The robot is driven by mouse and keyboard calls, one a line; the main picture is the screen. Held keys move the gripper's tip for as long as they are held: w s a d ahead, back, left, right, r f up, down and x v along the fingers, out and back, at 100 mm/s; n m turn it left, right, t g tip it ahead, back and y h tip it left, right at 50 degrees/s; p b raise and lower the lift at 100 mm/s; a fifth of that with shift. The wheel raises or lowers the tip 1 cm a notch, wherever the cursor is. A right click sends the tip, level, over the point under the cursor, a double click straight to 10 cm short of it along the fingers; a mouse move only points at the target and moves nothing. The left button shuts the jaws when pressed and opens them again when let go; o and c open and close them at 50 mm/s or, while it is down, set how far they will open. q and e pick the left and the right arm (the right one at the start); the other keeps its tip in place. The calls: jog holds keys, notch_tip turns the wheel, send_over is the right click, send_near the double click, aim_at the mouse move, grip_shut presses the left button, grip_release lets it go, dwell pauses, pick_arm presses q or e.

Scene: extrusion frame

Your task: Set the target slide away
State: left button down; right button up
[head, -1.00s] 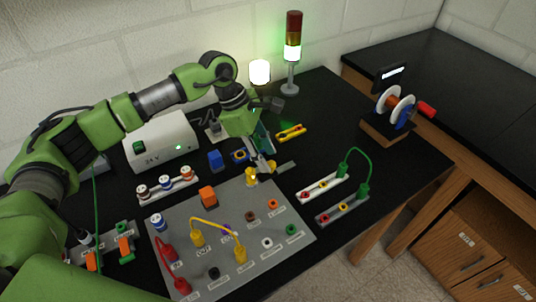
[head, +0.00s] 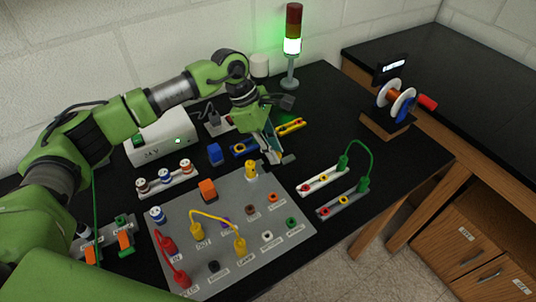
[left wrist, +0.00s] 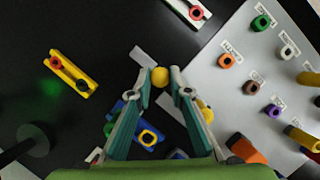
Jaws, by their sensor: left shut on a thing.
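The target slide looks like a thin grey strip (left wrist: 143,57) with a round yellow knob (left wrist: 159,77). In the left wrist view the knob sits between the fingertips, and the fingers cover part of the strip. One end of the strip also shows in the head view (head: 289,159). My left gripper (head: 272,158) is shut on the slide, at the back right edge of the grey jack panel (head: 180,240). It also shows in the left wrist view (left wrist: 160,84). My right gripper is not in view.
A yellow two-jack strip (head: 290,127) and a blue block (head: 215,154) lie near the gripper. White and grey strips joined by a green cable (head: 370,160) lie to the right. A signal tower (head: 291,50) stands behind. Black tabletop is clear toward the spool stand (head: 388,124).

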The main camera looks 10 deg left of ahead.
pick_arm(q)
jog(key=shift+w+d+b, duration=0.35)
jog(key=shift+w+d, duration=0.4)
jog(key=shift+a, duration=0.1)
jog(key=c, duration=1.9)
grip_release()
jog(key=shift+r, duration=0.1)
jog(key=v, duration=1.2)
jog(key=shift+s, duration=0.1)
